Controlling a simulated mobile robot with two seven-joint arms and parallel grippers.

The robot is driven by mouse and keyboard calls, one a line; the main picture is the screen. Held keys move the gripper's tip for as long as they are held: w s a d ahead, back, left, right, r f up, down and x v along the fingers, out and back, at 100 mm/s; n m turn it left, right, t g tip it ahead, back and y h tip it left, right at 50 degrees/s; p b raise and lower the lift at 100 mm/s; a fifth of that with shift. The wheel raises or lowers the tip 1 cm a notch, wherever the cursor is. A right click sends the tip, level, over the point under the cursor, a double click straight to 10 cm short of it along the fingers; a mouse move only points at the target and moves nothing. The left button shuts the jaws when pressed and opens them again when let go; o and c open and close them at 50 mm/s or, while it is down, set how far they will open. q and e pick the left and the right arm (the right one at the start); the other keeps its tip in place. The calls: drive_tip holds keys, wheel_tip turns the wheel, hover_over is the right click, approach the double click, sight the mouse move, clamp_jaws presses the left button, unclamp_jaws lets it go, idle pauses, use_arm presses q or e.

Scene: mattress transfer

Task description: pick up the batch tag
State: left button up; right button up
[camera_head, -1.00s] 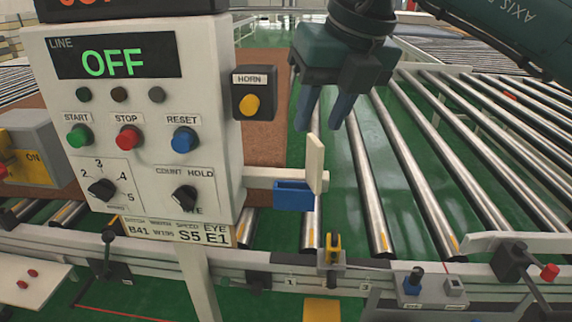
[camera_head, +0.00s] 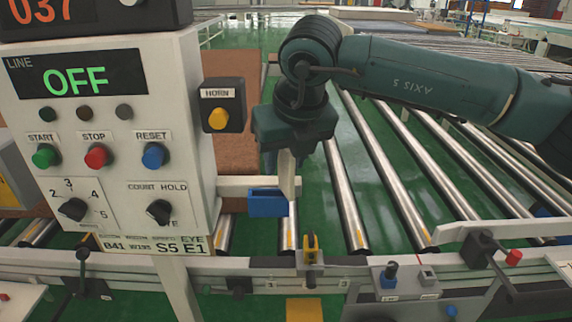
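The batch tag (camera_head: 287,174) is a thin cream plate standing upright in a small blue holder (camera_head: 267,204) on a white bracket beside the control panel. My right gripper (camera_head: 287,160) points down over the tag, with its fingers on either side of the tag's upper part. The fingers look apart, and I cannot see contact with the tag. The gripper hides the tag's top edge. My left gripper is not in view.
The control panel (camera_head: 115,215) stands close on the left, with the horn box (camera_head: 223,104) near my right gripper. Roller conveyors (camera_head: 400,180) fill the right. A rail (camera_head: 345,272) with levers and small boxes runs along the front.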

drive_tip(key=shift+x, duration=0.9)
clamp_jaws()
